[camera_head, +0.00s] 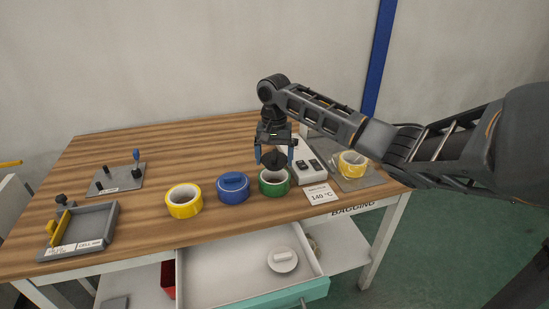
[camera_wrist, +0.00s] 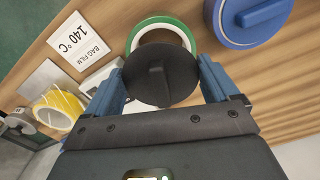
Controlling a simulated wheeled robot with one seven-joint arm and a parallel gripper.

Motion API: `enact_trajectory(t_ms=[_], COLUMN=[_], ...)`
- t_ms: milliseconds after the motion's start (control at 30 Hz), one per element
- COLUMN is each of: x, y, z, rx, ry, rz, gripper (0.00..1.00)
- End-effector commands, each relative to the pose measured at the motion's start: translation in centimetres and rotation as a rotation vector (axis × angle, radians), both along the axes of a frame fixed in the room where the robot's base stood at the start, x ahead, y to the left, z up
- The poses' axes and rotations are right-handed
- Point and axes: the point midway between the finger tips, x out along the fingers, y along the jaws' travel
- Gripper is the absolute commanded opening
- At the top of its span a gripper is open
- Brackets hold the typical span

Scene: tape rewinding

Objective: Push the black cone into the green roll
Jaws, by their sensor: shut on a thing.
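The black cone (camera_wrist: 160,78) is held between the blue fingers of my gripper (camera_wrist: 162,85); its round top with a raised bar faces the wrist camera. In the head view the cone (camera_head: 275,159) is just above the green roll (camera_head: 273,188), near its opening. The green roll stands on the wooden table. In the wrist view the cone covers much of the roll (camera_wrist: 143,32), and the green rim shows past it. I cannot tell whether the cone's tip is inside the roll. My gripper (camera_head: 274,155) points down, shut on the cone.
A blue roll with a blue cap (camera_head: 233,188) stands close left of the green roll, with a yellow roll (camera_head: 184,201) beyond. A white device (camera_head: 307,166) and a 140 °C card (camera_head: 320,194) are close right. An open drawer (camera_head: 245,269) lies below the front edge.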

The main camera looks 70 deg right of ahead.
Motion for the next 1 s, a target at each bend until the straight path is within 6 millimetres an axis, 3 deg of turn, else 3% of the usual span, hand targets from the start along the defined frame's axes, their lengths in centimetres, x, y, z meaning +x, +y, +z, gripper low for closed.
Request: enact_trajectory(t_ms=[1000], x=[0.03], y=[-0.04], z=[-0.38], rx=[0.000], ry=[0.000], rz=[-0.001], gripper=[0.59])
